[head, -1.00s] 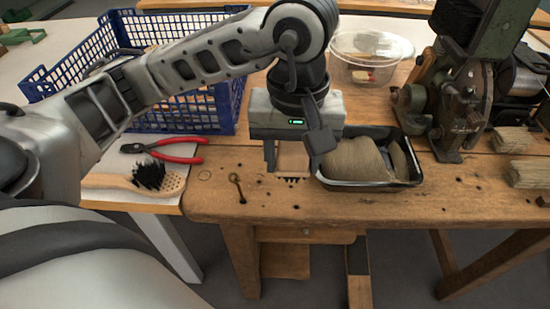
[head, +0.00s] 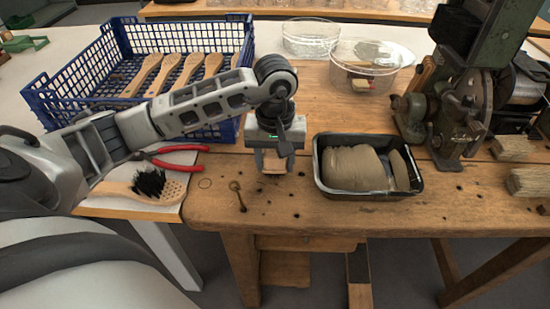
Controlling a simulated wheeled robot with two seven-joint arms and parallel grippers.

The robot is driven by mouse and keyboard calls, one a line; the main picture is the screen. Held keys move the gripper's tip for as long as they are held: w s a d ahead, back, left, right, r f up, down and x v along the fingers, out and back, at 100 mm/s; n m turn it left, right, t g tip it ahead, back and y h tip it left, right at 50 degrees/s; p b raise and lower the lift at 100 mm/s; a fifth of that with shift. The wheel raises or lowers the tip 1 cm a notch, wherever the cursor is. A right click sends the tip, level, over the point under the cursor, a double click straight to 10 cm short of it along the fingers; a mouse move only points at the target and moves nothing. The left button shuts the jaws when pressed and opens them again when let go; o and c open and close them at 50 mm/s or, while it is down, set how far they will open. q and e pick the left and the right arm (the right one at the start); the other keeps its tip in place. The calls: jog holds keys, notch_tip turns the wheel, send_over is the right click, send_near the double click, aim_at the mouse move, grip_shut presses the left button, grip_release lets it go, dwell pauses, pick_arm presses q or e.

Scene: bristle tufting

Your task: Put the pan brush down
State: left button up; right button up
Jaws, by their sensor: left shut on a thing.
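My left gripper (head: 273,168) is over the wooden bench, left of the black tray, with its fingers pointing down. It is shut on a tan wooden piece, the pan brush (head: 273,161), of which only a small part shows between the fingers. The rest is hidden by the gripper, and I cannot tell whether it touches the bench. Another wooden brush (head: 150,186) with a black tuft and rows of holes lies at the bench's left end. My right gripper is not in view.
A black tray (head: 372,194) with tan fibre bundles stands right of the gripper. A blue crate (head: 72,92) holds several wooden handles. The front bench strip is mostly clear.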

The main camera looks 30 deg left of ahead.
aim_at(275, 153)
pick_arm(q)
jog(key=shift+f, duration=0.25)
jog(key=shift+f+b, duration=0.15)
jog(key=shift+b, duration=0.15)
jog(key=o, duration=0.9)
jog(key=shift+r, duration=0.2)
jog(key=shift+r+p, duration=0.25)
jog(key=shift+p, duration=0.15)
notch_tip(275, 153, up, 12)
jog(key=shift+f, duration=0.15)
